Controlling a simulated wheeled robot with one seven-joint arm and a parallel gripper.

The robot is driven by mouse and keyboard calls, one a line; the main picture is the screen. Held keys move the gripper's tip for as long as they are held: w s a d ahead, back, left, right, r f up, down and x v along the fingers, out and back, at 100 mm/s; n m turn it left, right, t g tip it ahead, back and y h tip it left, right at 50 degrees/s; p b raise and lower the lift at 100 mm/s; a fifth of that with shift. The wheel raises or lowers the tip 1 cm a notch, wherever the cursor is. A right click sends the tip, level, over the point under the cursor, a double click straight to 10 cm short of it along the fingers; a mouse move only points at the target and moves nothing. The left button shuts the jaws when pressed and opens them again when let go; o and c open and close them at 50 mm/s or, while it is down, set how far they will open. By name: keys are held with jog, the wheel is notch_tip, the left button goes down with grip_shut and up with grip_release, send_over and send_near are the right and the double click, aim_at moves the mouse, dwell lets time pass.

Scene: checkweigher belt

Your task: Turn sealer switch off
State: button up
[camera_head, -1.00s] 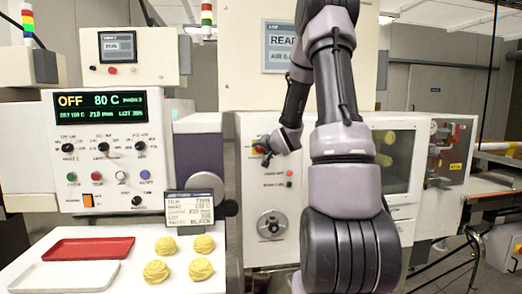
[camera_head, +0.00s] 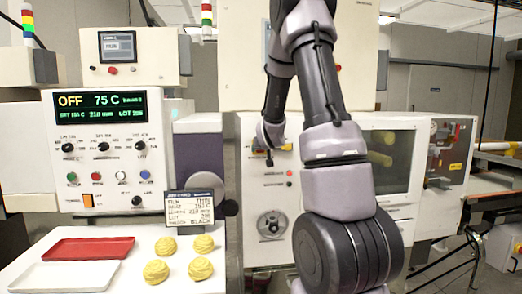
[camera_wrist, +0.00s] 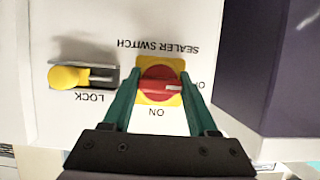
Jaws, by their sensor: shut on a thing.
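The sealer switch (camera_wrist: 161,86) is a red knob on a yellow plate, seen upside down in the wrist view. Its bar lies level in that picture, with the white mark at the right end, towards a partly hidden label starting with "O". The "ON" label is below the knob. My gripper (camera_wrist: 160,92) has its green fingers on either side of the knob and is shut on it. In the head view my gripper (camera_head: 267,156) is at the white panel and hides most of the switch. The display (camera_head: 101,107) reads OFF and 75 C.
A yellow lock knob (camera_wrist: 66,77) sits at the left end of its slot, beside the switch in the wrist view. A purple housing (camera_wrist: 275,70) juts out close at the right there. A red tray (camera_head: 90,247) and several yellow pastries (camera_head: 201,268) lie on the left table.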

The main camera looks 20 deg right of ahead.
jog(key=shift+f, duration=0.1)
dwell(0.3)
jog(key=o, duration=1.4)
jog(key=shift+s+a+r, duration=0.1)
jog(key=shift+s+r, duration=0.2)
jog(key=v, duration=1)
jog(key=shift+f, duration=0.1)
